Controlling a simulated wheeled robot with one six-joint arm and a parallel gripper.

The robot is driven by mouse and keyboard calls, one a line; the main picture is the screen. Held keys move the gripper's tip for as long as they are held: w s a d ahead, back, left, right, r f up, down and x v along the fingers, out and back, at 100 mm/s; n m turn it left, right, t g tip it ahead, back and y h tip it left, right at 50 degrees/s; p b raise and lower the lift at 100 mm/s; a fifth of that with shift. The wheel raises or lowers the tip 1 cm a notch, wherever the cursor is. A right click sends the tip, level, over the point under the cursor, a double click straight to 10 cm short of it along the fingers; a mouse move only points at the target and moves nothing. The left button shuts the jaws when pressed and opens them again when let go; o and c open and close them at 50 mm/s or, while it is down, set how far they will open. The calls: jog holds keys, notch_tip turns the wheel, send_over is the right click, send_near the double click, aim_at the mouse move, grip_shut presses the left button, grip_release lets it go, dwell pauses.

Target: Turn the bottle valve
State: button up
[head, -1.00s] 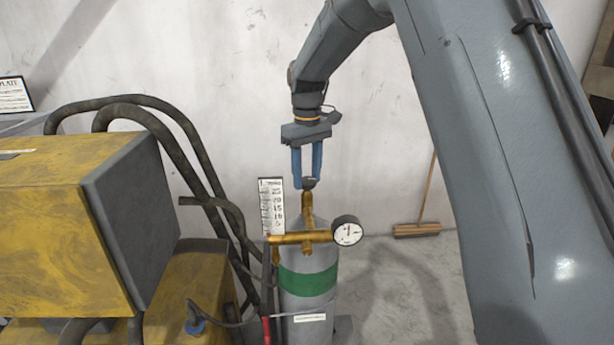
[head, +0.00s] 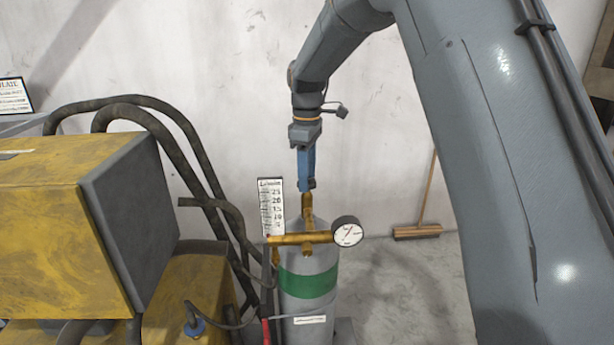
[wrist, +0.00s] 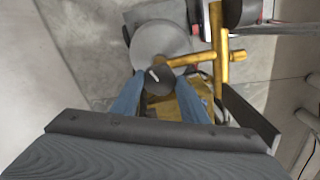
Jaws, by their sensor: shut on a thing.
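A grey gas bottle (head: 308,309) with a green band stands upright, with a brass valve stem and regulator (head: 300,238) on top. A round white gauge (head: 348,231) sits at the right end of the regulator. My gripper (head: 307,187) points straight down above the stem, its blue fingers seen edge-on in the head view. In the wrist view, the fingers of my gripper (wrist: 159,88) are on either side of the dark round valve knob (wrist: 158,80), which has a pale mark, and are shut on it. In the head view the fingers mostly hide the knob.
A yellow machine (head: 75,215) with a dark side panel stands at the left. Black hoses (head: 180,135) arch from it toward the bottle. A white scale plate (head: 271,206) stands behind the bottle's left side. A broom (head: 418,231) leans on the back wall; floor right of the bottle is clear.

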jog(key=shift+r, duration=0.1)
dwell(0.3)
jog(key=o, duration=1)
jog(key=shift+r+b, duration=1.35)
jog(key=shift+r, duration=2.5)
